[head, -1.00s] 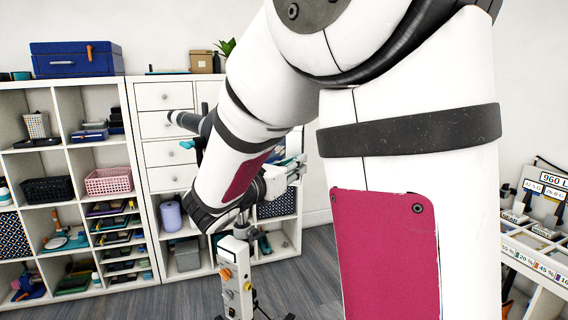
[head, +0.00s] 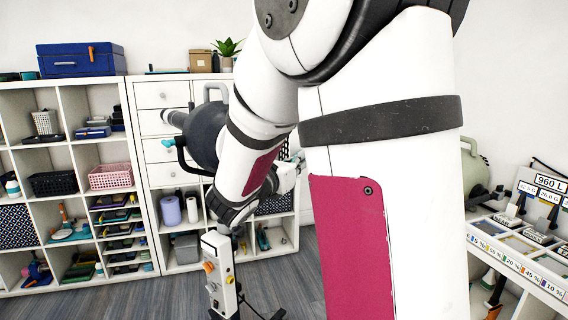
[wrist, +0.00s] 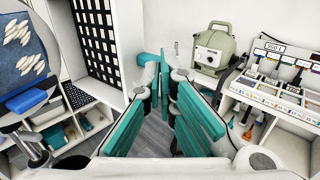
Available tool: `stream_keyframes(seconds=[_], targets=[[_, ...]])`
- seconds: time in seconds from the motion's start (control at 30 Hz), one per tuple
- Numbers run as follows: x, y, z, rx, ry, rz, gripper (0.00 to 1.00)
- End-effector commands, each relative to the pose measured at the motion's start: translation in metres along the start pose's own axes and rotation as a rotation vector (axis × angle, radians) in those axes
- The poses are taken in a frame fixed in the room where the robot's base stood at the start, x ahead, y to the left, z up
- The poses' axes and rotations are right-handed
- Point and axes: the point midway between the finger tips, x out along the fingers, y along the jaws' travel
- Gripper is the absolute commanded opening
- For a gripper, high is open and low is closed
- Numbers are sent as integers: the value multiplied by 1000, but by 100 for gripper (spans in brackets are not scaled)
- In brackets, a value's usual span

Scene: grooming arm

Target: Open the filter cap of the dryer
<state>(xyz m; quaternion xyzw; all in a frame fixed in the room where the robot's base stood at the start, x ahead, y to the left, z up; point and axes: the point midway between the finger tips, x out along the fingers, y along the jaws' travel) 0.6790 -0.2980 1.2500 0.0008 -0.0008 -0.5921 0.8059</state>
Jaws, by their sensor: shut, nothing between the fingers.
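A dark grey, rounded machine (head: 205,133) with a top handle and a nozzle to the left stands in the head view, in front of the drawers. It looks like the dryer, and my arm covers its right part. I cannot make out a filter cap. A second machine, olive green with a handle (head: 473,168), is partly hidden at the right; the wrist view shows its front with a dial (wrist: 210,57). My gripper (wrist: 163,72) has teal fingers and is shut and empty, apart from the olive machine. In the head view my arm mostly hides it.
A white post with buttons (head: 218,272) stands on the floor below my arm. White shelves (head: 148,215) with baskets and boxes line the back wall. A counter with labelled compartments (head: 520,262) stands at the right. Grey floor is open at lower left.

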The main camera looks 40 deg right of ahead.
Motion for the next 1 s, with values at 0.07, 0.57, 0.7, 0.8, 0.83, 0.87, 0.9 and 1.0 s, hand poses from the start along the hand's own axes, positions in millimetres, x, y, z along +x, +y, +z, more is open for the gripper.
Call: stream_keyframes(seconds=[0.07,0.57,0.7,0.8,0.83,0.87,0.9,1.0], targets=[[-1,2,0,0,0,5,24],[-14,4,-1,0,2,11,33],[-38,4,0,-1,1,13,33],[-60,4,0,0,1,13,33],[-66,4,0,-1,1,13,33],[-72,4,0,0,1,12,33],[-80,4,0,1,1,13,33],[-97,3,0,0,1,11,33]])
